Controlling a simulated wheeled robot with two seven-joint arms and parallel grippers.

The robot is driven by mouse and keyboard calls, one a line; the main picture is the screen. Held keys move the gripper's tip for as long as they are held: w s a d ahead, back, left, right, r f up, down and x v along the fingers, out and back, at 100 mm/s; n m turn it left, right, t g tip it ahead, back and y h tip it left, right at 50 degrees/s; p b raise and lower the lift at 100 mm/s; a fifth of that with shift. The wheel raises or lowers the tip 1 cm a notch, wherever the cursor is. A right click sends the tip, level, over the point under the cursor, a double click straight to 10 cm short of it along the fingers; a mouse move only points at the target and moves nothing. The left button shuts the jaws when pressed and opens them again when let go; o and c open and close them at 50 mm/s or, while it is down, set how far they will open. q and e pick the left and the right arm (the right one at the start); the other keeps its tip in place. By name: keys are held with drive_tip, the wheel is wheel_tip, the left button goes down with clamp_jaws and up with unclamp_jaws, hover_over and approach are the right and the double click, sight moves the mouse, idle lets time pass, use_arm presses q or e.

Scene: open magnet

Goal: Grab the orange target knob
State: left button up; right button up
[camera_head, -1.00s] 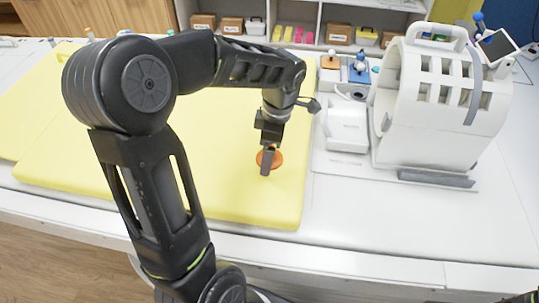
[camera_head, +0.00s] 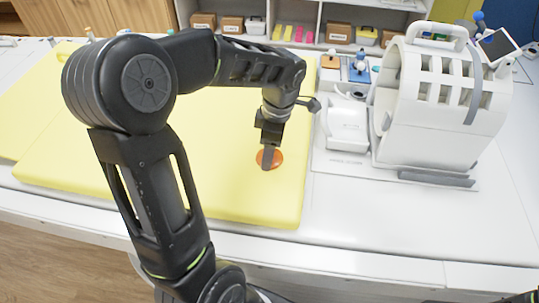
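The orange knob (camera_head: 277,158) is a small round disc low on the yellow mat (camera_head: 130,180), near the mat's right side. My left gripper (camera_head: 266,162) points down right at the knob. Its dark fingers cover the middle of the knob, and orange shows to both sides. The fingers line up in this view, so I cannot tell the gap between them or whether they touch the knob. My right gripper does not show; only a dark sliver is in the bottom right corner.
A white ring-shaped scanner model (camera_head: 435,100) stands on the white table (camera_head: 400,220) at the right. A small white part (camera_head: 346,130) sits left of it, with small blue and orange items behind. Shelves (camera_head: 300,28) stand at the back. The front right table is clear.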

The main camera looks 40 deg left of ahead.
use_arm(q)
drive_tip(key=c, duration=0.3)
drive_tip(key=shift+c, duration=0.2)
wheel_tip(320, 180, up, 10)
drive_tip(key=shift+b, duration=0.6)
